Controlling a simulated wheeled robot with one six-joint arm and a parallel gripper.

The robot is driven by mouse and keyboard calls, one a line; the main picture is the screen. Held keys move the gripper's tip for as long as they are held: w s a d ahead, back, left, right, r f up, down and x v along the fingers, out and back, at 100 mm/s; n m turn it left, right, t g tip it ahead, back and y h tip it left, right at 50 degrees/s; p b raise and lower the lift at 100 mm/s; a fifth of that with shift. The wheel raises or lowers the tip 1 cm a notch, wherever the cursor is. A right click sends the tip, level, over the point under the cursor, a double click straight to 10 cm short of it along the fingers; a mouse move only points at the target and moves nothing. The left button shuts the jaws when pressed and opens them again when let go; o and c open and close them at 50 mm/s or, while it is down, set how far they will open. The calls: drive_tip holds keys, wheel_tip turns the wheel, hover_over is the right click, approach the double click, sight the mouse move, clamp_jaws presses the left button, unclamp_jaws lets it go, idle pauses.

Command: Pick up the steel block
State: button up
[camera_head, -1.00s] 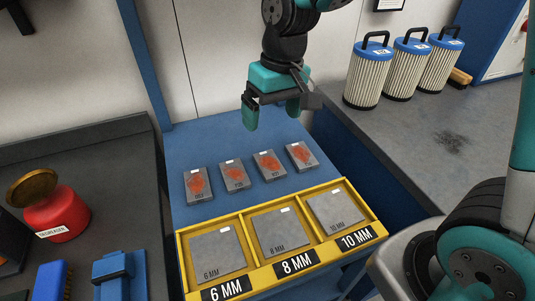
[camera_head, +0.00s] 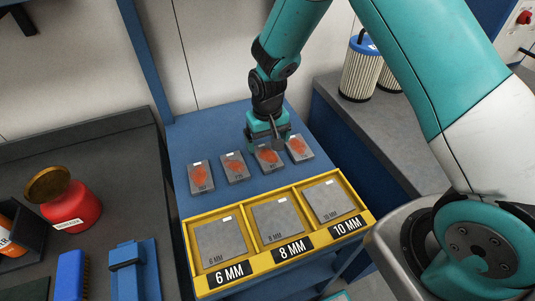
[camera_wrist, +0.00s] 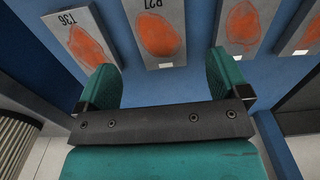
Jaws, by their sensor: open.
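Several grey steel blocks with orange-red patches lie in a row on the blue table. In the head view they are the leftmost block (camera_head: 201,177), the second block (camera_head: 234,168), the third block (camera_head: 268,158) and the rightmost block (camera_head: 299,148). My gripper (camera_head: 268,140) points down at the third block and partly hides it. In the wrist view my gripper (camera_wrist: 163,82) is open and empty. The block marked B21 (camera_wrist: 159,32) lies ahead between the lines of its fingers, and the block marked T36 (camera_wrist: 82,38) lies left. I cannot tell the height left above the blocks.
A yellow tray (camera_head: 237,220) with 6 MM, 8 MM and 10 MM compartments stands in front of the blocks, a grey plate in each. A dark bench with a red container (camera_head: 72,207) is at left. Ribbed filter cylinders (camera_head: 359,72) stand on the right counter.

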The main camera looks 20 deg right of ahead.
sight(267, 155)
drive_tip(key=shift+f+p, duration=1.2)
drive_tip(key=shift+f, duration=1.55)
drive_tip(key=c, duration=1.5)
drive_tip(key=shift+r, duration=0.1)
